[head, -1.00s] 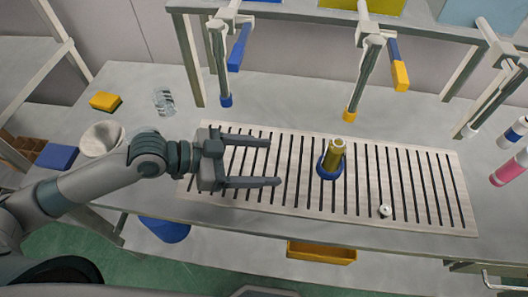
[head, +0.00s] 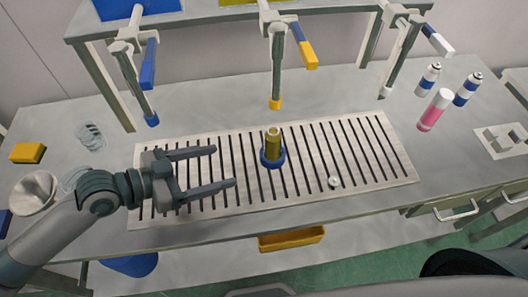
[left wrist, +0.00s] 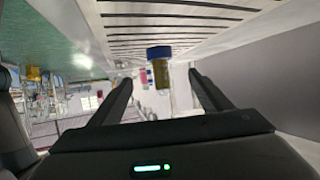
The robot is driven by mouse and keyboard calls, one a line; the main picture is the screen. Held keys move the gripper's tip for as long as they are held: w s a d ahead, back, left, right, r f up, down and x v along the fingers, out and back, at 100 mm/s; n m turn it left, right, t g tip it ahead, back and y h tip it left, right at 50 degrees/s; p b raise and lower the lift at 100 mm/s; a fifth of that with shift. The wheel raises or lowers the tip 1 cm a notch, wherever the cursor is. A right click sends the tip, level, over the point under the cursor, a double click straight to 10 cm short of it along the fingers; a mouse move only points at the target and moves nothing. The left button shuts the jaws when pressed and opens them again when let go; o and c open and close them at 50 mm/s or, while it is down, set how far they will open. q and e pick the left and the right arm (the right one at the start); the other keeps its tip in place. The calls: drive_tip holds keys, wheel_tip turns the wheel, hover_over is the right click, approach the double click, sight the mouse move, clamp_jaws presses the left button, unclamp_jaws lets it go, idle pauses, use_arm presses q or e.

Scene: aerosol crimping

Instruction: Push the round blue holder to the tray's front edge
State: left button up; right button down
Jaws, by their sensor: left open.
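The round blue holder (head: 272,160) stands on the slatted tray (head: 215,160) near its middle. A gold-green can (head: 273,141) stands upright in it. My left gripper (head: 224,167) is open and empty over the left part of the tray, to the left of the holder and apart from it, its fingers pointing right toward it. In the left wrist view the blue holder (left wrist: 159,53) and can (left wrist: 160,73) show upside down beyond the open fingers. The tray's front edge (head: 300,205) is clear in front of the holder. My right gripper does not show.
A small white cap (head: 334,182) lies on the tray, right of the holder. Crimping tools with blue (head: 152,120), yellow (head: 275,103) and white tips hang behind. Spray cans (head: 434,110) stand at the right. A white bowl (head: 34,192) and yellow sponge (head: 28,153) sit at the left.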

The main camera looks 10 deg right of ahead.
sight(265, 155)
use_arm(q)
drive_tip(key=p+x, duration=0.4)
drive_tip(key=x, duration=0.9)
drive_tip(key=shift+d, duration=0.35)
drive_tip(key=shift+x, duration=0.85)
drive_tip(key=shift+f, duration=0.1)
drive_tip(key=shift+c, duration=0.6)
drive_tip(key=c, duration=1)
